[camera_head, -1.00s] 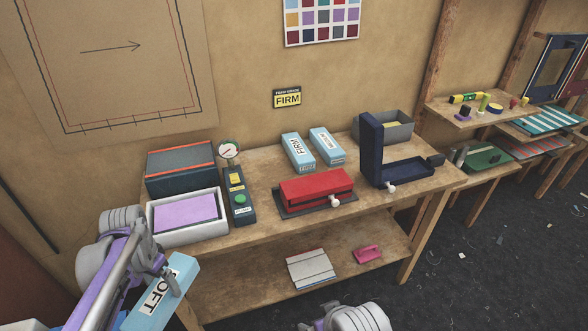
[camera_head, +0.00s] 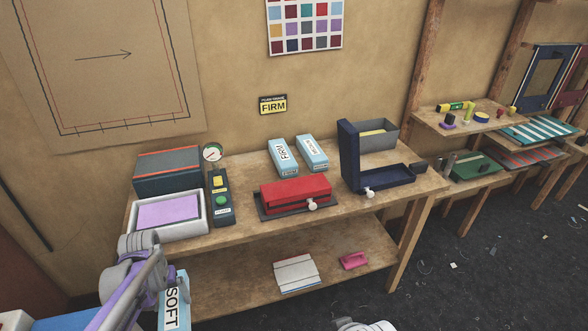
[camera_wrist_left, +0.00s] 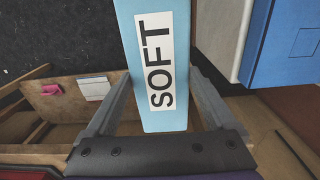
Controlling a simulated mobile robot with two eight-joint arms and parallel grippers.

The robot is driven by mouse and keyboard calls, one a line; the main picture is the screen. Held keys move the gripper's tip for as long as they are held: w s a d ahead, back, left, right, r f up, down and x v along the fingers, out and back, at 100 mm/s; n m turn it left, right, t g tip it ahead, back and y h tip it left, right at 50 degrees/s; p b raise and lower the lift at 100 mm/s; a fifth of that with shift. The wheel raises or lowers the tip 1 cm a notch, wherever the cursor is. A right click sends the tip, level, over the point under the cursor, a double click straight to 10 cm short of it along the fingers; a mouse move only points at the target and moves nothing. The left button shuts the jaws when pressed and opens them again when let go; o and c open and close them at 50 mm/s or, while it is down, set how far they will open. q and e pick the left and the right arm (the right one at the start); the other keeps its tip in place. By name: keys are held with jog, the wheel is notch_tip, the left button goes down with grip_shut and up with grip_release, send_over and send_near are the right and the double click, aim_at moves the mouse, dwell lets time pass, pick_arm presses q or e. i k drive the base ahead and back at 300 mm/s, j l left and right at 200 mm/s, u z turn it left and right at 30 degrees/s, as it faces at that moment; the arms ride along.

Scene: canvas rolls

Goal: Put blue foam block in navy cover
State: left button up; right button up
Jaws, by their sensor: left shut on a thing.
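My left gripper (camera_wrist_left: 160,78) is shut on a light blue foam block labelled SOFT (camera_wrist_left: 160,60), with a finger on each side of it. In the head view this block (camera_head: 174,305) is at the lower left, in front of the bench, partly hidden by my left arm and cut by the frame. The navy cover (camera_head: 390,176) stands open at the bench's right end, its tall flap upright on the left and its tray empty. A light blue FIRM block (camera_head: 282,157) and a similar block with a small label (camera_head: 312,153) lie at the bench's back. My right gripper is not clearly visible.
A red cover (camera_head: 295,192) on a dark base sits mid-bench. A grey bin (camera_head: 378,138) stands behind the navy cover. A white tray with a purple pad (camera_head: 167,213) and a button box (camera_head: 221,200) are at left. The wall sign (camera_head: 272,104) reads FIRM.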

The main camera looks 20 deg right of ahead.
aim_at(382, 180)
jog(key=l+z, duration=0.4)
jog(key=l, duration=1.45)
